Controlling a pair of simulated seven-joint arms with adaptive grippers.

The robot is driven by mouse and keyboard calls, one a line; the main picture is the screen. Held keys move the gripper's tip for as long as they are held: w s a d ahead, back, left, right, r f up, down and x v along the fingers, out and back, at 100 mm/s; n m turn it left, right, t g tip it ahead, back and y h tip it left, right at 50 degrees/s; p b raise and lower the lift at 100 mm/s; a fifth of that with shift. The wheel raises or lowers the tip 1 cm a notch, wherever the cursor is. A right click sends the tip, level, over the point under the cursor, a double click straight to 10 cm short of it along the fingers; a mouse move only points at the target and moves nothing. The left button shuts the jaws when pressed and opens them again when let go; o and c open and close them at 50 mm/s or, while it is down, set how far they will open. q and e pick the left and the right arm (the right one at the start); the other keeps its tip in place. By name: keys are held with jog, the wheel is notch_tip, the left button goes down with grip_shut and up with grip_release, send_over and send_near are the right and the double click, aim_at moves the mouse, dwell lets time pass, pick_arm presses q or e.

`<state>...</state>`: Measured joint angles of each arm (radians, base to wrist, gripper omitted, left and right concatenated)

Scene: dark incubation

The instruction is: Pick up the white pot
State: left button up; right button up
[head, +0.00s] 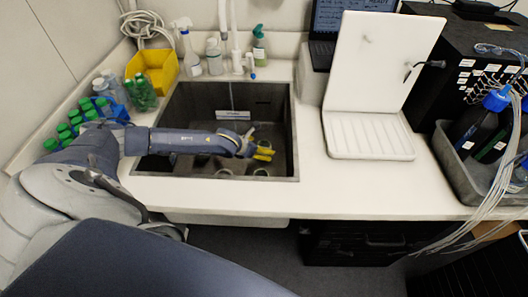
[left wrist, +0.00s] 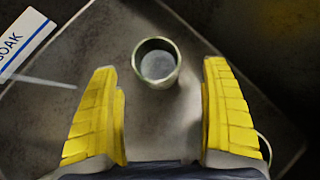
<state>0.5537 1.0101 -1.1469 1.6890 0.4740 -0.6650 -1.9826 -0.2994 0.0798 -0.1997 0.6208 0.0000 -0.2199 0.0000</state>
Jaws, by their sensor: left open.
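A small round pot (left wrist: 156,63) with a pale rim and grey inside stands upright on the sink floor in the left wrist view. It looks greyish-white in this dim light. My left gripper (left wrist: 162,110) has its two yellow fingers spread wide and empty, with the pot between and beyond the fingertips, not touching them. In the head view my left gripper (head: 266,151) hangs inside the dark sink (head: 290,150), towards its right side. Round rims show on the sink floor there, but I cannot tell which is the pot. My right gripper is not in view.
A "SOAK" label (left wrist: 25,42) lies at the upper left of the wrist view. Spray bottle (head: 188,50), yellow bin (head: 153,72) and green-capped bottles (head: 75,125) stand around the sink. A white drying rack (head: 370,140) is at the right. The front counter is clear.

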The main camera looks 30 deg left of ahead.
pick_arm(q)
jog(key=shift+a+x, duration=0.1)
jog(key=shift+x, duration=1.2)
jog(key=shift+a+x, duration=0.15)
jog(key=shift+x, duration=1.2)
jog(key=c, duration=1.4)
notch_tip(320, 180, up, 20)
